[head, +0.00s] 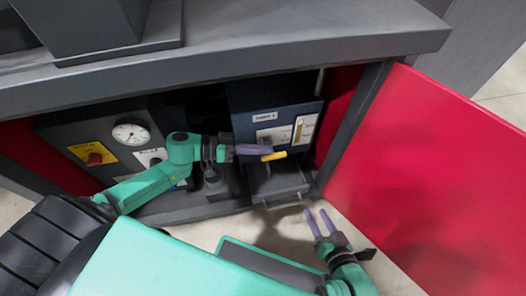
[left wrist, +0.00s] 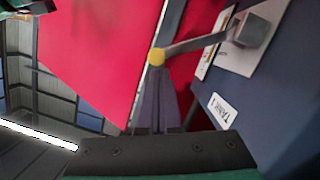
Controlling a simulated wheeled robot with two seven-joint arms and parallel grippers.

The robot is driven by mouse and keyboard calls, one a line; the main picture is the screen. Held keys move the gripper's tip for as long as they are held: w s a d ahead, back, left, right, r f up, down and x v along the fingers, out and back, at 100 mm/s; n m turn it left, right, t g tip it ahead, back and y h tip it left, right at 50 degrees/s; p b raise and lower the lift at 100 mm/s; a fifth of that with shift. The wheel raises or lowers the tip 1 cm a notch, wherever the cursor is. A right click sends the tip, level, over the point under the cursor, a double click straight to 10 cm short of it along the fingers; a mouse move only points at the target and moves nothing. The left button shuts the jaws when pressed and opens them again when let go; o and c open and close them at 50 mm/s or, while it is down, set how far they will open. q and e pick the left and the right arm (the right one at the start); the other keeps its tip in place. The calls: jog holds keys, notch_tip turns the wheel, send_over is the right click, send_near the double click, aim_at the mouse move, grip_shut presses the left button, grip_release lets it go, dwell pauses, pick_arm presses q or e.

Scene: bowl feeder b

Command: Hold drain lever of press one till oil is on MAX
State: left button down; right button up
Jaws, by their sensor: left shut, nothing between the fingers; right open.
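A blue tank (head: 278,97) with a white label stands in the open cabinet; in the left wrist view the label (left wrist: 222,110) seems to read TANK 1. Its lever has a yellow handle (head: 273,156); the left wrist view shows the handle end-on (left wrist: 157,55), on a grey arm from a pivot block. A sight gauge (head: 303,129) is on the tank's right side; its level is too small to read. My left gripper (head: 268,150) is shut and empty, its fingertips at the yellow handle; contact is unclear. My right gripper (head: 315,211) is open and empty, low outside the cabinet.
A grey panel with a round dial (head: 131,132) and a red knob on a yellow plate (head: 93,158) stands left. A dark tray (head: 276,180) lies below the lever. The red door (head: 430,165) stands open at right. The grey worktop (head: 250,55) overhangs above.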

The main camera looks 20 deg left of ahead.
pick_arm(q)
jog(key=shift+w+d, duration=0.15)
jog(key=shift+d, duration=0.15)
